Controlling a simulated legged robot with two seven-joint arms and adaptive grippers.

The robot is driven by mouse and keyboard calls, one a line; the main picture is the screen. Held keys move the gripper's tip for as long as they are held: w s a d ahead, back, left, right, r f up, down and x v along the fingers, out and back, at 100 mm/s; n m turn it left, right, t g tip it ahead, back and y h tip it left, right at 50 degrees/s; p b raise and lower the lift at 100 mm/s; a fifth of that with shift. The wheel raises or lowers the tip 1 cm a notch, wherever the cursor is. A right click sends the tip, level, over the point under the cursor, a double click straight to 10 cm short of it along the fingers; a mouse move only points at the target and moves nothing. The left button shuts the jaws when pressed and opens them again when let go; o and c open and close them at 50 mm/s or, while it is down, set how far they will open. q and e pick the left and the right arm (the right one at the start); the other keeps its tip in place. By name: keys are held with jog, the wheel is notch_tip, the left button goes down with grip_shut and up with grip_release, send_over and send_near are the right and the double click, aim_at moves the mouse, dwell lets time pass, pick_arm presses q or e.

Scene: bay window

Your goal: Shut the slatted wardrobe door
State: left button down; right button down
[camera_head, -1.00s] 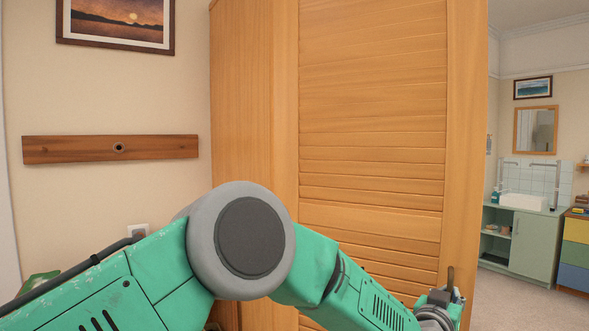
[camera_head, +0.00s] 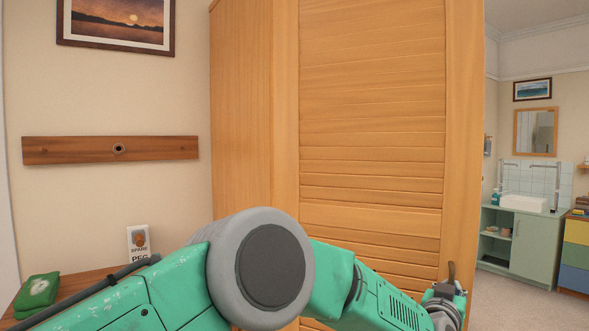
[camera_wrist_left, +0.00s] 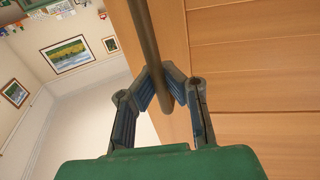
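The slatted wardrobe door (camera_head: 372,110) is light wood and fills the middle of the head view. It stands upright, with its free edge on the right; I cannot tell exactly how far open it is. A dark bar handle (camera_wrist_left: 145,35) crosses the left wrist view near that edge and also shows in the head view (camera_head: 451,272). My left gripper (camera_wrist_left: 165,75) is at the handle, with its fingers closed in on both sides of the bar. In the head view the left gripper (camera_head: 445,297) is at the door's lower right. My right gripper is out of view.
The wardrobe's side (camera_head: 240,110) is left of the door. A wooden rail (camera_head: 110,149) hangs on the left wall, above a wooden surface with a green cloth (camera_head: 37,291) and a small card (camera_head: 138,243). Right of the door are open floor and a green cabinet (camera_head: 535,245).

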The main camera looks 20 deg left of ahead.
pick_arm(q)
jog(key=shift+a+f, duration=0.1)
jog(key=shift+w+d+n+y, duration=0.15)
jog(key=shift+w+y, duration=0.1)
jog(key=shift+w, duration=0.25)
jog(key=shift+w+d+n+y, duration=0.15)
jog(key=shift+w+y, duration=0.1)
jog(key=shift+w, duration=0.25)
jog(key=shift+a, duration=0.1)
jog(key=shift+b, duration=0.3)
jog(key=shift+w+y+b, duration=0.3)
jog(key=shift+w+b, duration=0.1)
jog(key=shift+w, duration=0.6)
jog(key=shift+d, duration=0.2)
